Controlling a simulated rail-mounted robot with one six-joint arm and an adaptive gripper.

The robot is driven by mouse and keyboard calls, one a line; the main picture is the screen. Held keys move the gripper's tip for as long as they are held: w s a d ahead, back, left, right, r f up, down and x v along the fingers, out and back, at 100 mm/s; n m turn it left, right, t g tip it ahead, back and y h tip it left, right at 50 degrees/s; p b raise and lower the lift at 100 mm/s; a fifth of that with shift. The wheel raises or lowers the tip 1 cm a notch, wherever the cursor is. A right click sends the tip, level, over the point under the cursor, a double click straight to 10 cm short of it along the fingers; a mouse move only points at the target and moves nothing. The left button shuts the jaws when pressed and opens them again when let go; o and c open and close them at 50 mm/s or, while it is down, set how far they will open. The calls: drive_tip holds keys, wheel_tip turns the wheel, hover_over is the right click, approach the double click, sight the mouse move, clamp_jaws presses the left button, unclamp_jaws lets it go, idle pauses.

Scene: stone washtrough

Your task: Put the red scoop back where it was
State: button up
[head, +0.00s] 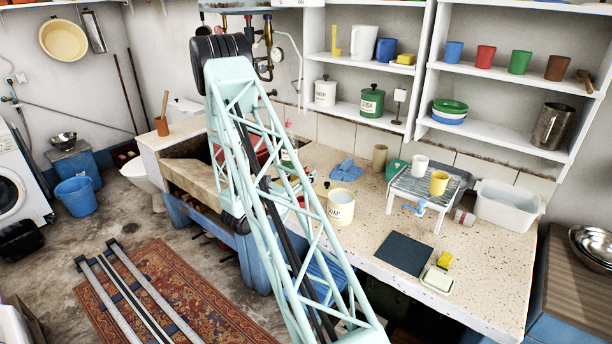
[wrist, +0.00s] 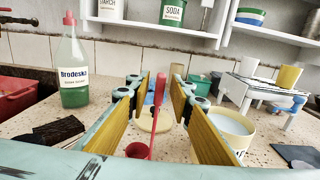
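The red scoop (wrist: 158,92) is in the wrist view, its handle pointing up and its bowl (wrist: 138,150) at the bottom. It lies between the yellow-padded fingers of my gripper (wrist: 156,90). The fingers are wide apart, with visible gaps on both sides of the handle. I cannot tell what the scoop rests on. A cream soap pot (head: 341,208) with pale contents stands open on the counter; it also shows right of my fingers in the wrist view (wrist: 236,142). A round cream disc, perhaps its lid, lies behind the scoop. My arm hides the gripper in the head view.
A green-filled bottle (wrist: 74,75) stands left of my gripper, with a dark block (wrist: 48,134) nearby. A draining rack (head: 428,183) with cups, a blue cloth (head: 345,171) and a dark mat (head: 404,254) are on the counter. Shelves hang above.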

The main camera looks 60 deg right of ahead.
drive_tip(key=shift+r, duration=0.15)
drive_tip(key=a+p, duration=0.1)
drive_tip(key=a, duration=1.1)
drive_tip(key=shift+w, duration=0.45)
drive_tip(key=shift+r, duration=0.1)
